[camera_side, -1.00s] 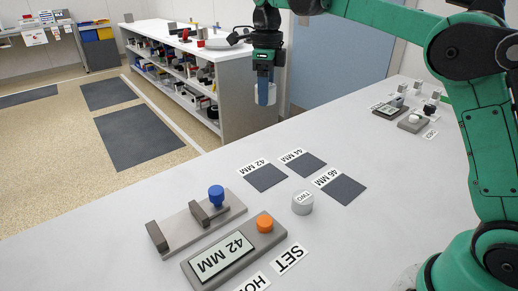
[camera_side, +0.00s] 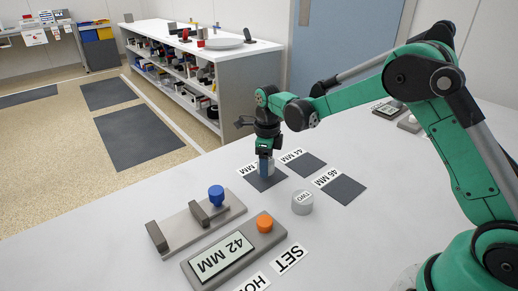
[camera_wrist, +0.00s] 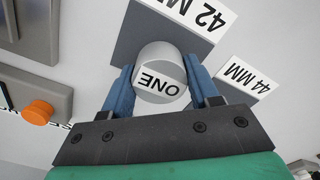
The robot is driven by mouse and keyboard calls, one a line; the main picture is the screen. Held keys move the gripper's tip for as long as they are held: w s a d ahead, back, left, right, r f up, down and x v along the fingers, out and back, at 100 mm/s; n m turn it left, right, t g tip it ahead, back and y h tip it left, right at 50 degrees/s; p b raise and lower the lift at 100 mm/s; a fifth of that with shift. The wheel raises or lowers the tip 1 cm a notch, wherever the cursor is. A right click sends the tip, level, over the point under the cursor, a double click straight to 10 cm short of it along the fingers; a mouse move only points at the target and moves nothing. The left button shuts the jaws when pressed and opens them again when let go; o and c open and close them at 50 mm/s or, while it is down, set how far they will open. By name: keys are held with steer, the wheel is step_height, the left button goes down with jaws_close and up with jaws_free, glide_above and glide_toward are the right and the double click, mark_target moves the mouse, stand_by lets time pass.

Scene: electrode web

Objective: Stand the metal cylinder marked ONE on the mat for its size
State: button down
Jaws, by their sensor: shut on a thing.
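The metal cylinder marked ONE (camera_wrist: 160,72) is between the blue fingers of my gripper (camera_wrist: 158,82), which is shut on it. In the side view my gripper (camera_side: 266,164) points down over the mat labelled 42 MM (camera_side: 268,184), and the fingers partly hide the cylinder. The cylinder looks upright, at or just above this mat; I cannot tell if it touches. The mat also shows behind the cylinder in the wrist view (camera_wrist: 135,35). The mats labelled 44 MM (camera_side: 304,165) and 46 MM (camera_side: 343,189) lie bare to the right.
A second cylinder marked TWO (camera_side: 302,203) stands in front of the mats. A gauge box (camera_side: 234,252) with an orange knob reads 42 MM. A measuring slide (camera_side: 196,222) with a blue knob lies to its left. The table between the slide and mats is clear.

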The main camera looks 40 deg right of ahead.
steer(key=shift+f, duration=0.75)
steer(key=shift+c, duration=1.1)
jaws_free()
steer(key=shift+f, duration=0.15)
